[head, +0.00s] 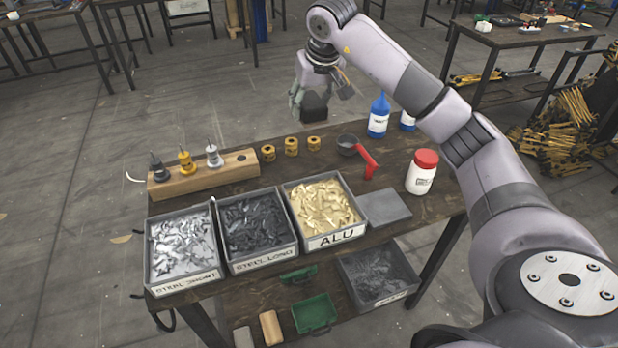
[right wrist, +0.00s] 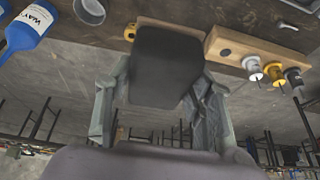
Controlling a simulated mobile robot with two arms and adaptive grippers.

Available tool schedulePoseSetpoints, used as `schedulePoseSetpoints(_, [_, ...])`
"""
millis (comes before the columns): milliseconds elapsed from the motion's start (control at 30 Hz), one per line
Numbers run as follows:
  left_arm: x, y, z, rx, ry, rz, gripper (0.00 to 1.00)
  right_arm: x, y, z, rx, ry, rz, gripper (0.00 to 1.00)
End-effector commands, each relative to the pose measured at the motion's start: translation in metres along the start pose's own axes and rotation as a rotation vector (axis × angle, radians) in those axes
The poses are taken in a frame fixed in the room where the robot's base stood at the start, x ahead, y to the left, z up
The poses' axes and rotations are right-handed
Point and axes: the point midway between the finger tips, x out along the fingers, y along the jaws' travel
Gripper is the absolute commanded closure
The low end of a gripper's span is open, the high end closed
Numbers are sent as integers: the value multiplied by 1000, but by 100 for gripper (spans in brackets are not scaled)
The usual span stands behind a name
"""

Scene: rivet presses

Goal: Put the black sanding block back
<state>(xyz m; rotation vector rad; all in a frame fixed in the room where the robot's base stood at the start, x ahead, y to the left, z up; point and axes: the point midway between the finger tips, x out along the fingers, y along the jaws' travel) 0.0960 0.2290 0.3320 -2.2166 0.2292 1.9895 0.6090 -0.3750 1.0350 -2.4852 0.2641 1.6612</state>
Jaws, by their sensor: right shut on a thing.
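The black sanding block (head: 315,106) is held in my right gripper (head: 318,88), in the air above the far side of the workbench in the head view. In the right wrist view the black block (right wrist: 167,65) fills the space between the two fingers (right wrist: 160,105). A tan strip shows along its far edge; I cannot tell if it belongs to the block. The block does not appear to touch the bench. My left gripper is out of view.
Blocks (head: 270,328) lie on the lower shelf.

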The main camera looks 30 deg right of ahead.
Motion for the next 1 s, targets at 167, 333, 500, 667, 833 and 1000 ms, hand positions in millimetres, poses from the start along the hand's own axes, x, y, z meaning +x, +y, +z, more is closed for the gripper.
schedulePoseSetpoints(167, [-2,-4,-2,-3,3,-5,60,36,2,15,-2,-9,1,82])
schedulePoseSetpoints(333, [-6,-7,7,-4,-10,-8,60,78,3,34,0,-9,1,82])
schedulePoseSetpoints(500, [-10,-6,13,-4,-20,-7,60,117,3,48,1,-6,-1,82])
schedulePoseSetpoints(667, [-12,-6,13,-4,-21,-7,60,137,4,56,1,-2,0,82])
schedulePoseSetpoints(833, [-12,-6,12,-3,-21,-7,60,147,4,60,1,-2,-1,82])
schedulePoseSetpoints(1000, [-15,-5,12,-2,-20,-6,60,170,4,70,2,-6,-1,82])
